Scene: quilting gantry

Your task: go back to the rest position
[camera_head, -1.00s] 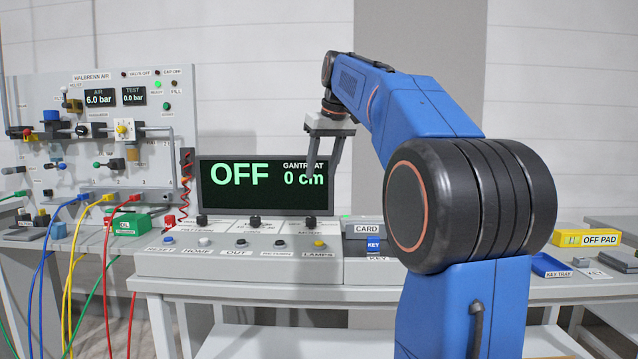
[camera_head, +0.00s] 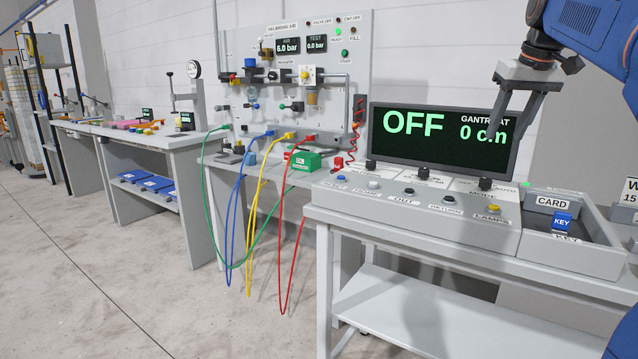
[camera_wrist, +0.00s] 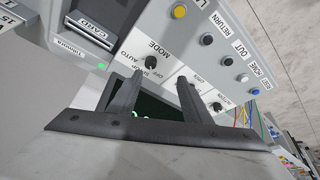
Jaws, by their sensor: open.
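My gripper (camera_head: 515,118) hangs at the upper right in the head view, in front of the right part of the black display (camera_head: 440,138), which reads OFF and 0 cm. The fingers are apart and hold nothing. In the wrist view my gripper's fingers (camera_wrist: 155,95) show over the control console, with the MODE knob (camera_wrist: 150,62) just beyond them. My blue arm comes in from the upper right of the head view.
The console (camera_head: 410,208) carries several buttons and knobs, with a blue key (camera_head: 562,220) at its right. An air panel (camera_head: 300,60) with coloured hoses stands left of it. Another bench (camera_head: 150,135) is farther left. The floor (camera_head: 120,270) at left is clear.

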